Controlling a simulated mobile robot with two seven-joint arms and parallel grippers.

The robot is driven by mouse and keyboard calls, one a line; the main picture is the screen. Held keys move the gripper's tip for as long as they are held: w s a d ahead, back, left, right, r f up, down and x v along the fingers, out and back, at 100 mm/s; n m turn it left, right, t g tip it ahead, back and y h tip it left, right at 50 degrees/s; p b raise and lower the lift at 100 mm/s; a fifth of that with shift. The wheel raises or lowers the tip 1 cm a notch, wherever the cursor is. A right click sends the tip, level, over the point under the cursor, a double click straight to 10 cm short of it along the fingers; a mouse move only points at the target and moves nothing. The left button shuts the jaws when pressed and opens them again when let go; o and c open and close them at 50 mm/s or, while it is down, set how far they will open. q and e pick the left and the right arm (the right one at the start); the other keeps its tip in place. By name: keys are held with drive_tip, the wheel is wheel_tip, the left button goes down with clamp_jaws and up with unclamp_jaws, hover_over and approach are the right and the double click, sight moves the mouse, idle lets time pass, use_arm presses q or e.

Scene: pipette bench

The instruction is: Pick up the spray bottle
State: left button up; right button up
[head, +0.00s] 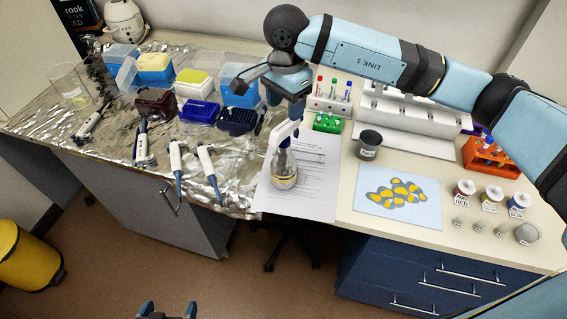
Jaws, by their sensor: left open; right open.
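The spray bottle (284,170) stands upright on a white printed sheet (312,180) near the bench's front edge. It has a clear body, some yellowish content low down and a white spray head. My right gripper (285,107) points down just above the bottle, its open fingers at the spray head. Whether they touch it I cannot tell, and the gripper partly hides the top of the head. My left gripper (168,311) is at the bottom edge, low in front of the bench. Only its two separated fingertips show, with nothing between them.
Several pipettes (177,165) lie on foil to the left, with tip boxes (196,84) behind. A dark cup (369,143), tube racks (329,122), a spotted card (397,196) and small jars (492,198) are to the right. My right arm spans the right side.

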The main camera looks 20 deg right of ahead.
sight(284, 125)
drive_tip(key=shift+a+f, duration=0.1)
drive_tip(key=shift+f, duration=0.75)
drive_tip(key=f+p, duration=0.1)
drive_tip(key=f, duration=0.1)
drive_tip(key=f+p, duration=0.1)
drive_tip(key=f, duration=0.2)
drive_tip(key=shift+s+a, duration=0.15)
drive_tip(key=shift+s, duration=0.05)
drive_tip(key=shift+f, duration=0.25)
drive_tip(key=shift+r, duration=0.1)
clamp_jaws()
